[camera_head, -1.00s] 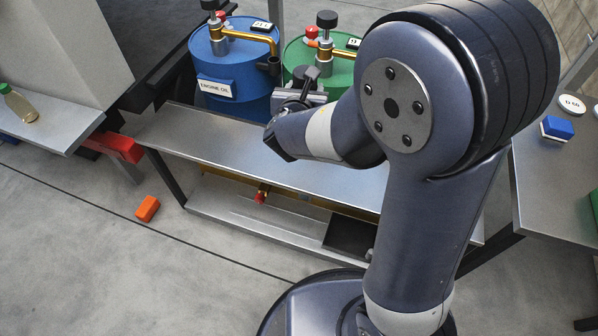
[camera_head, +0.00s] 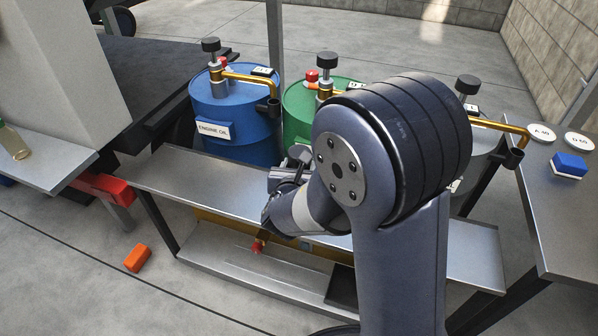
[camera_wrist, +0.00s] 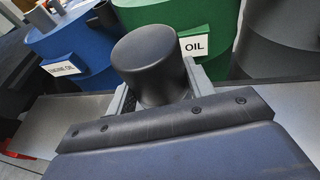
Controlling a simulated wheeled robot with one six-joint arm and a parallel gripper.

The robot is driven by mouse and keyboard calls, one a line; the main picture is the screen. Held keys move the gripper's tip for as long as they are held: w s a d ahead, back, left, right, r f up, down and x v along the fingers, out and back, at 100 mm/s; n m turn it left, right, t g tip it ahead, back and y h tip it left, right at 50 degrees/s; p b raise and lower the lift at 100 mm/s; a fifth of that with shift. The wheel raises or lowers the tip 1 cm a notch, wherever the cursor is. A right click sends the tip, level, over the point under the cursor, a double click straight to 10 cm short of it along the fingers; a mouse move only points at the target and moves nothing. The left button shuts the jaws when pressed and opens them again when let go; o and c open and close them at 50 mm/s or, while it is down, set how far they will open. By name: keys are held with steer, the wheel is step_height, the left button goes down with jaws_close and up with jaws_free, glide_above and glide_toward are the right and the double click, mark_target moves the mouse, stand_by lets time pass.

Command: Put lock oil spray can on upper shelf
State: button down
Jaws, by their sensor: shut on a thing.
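My gripper (camera_wrist: 158,92) is shut on a dark, round-topped cylinder, which I take to be the lock oil spray can (camera_wrist: 150,62). The wrist view shows the cylinder between the jaws; its label and lower part are hidden. In the head view my gripper (camera_head: 287,180) is over the middle of the upper shelf (camera_head: 185,178), a bare grey metal board in front of the drums. The can is mostly hidden there by my wrist and arm. I cannot tell whether it touches the shelf. The lower shelf (camera_head: 215,262) lies beneath, closer to the floor.
A blue engine oil drum (camera_head: 228,112) and a green drum (camera_head: 298,105) with brass taps stand behind the shelf. An orange block (camera_head: 137,258) lies on the floor. A side table (camera_head: 562,215) at right holds a blue-and-white block (camera_head: 569,165). The upper shelf's left part is clear.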

steer(key=shift+f, duration=0.1)
steer(key=c, duration=0.6)
jaws_free()
steer(key=shift+f, duration=0.15)
